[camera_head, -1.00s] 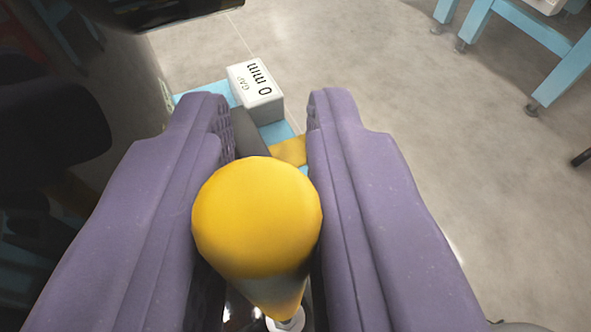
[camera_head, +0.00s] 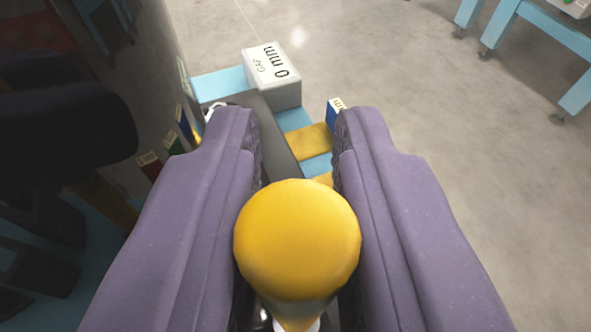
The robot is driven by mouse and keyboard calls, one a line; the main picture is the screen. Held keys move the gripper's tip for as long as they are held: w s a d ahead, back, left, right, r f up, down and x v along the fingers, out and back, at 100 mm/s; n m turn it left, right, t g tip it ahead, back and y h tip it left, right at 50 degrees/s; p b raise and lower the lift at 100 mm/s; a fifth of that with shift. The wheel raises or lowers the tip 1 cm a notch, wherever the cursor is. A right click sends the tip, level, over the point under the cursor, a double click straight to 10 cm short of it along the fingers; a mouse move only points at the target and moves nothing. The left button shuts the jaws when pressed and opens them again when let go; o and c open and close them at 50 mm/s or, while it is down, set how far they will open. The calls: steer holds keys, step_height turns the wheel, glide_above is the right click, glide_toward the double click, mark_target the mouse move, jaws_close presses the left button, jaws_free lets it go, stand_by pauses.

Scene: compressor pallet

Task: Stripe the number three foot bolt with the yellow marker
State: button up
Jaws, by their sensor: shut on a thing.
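My gripper (camera_head: 297,170) has its two purple fingers shut on the yellow marker (camera_head: 297,238). The marker's rounded yellow end faces the camera, and its body narrows away toward the bottom of the picture. A small pale piece shows just past the marker's far end at the bottom edge; I cannot tell whether the marker touches it. The number three foot bolt cannot be made out for certain, as the marker and fingers cover the area below.
A grey box reading "0 mm GAP" (camera_head: 271,75) stands on a light blue frame (camera_head: 222,83). A dark bar (camera_head: 268,125) and yellow strips (camera_head: 306,141) lie beyond the fingers. Small coloured tags line the dark body at left. Blue stands (camera_head: 520,38) are at upper right; the floor between is clear.

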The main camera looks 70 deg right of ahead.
steer(key=shift+f+b, duration=0.35)
steer(key=shift+f, duration=0.1)
stand_by(0.6)
step_height(320, 180, up, 5)
steer(key=p, duration=0.4)
stand_by(0.5)
steer(key=shift+s+a, duration=0.1)
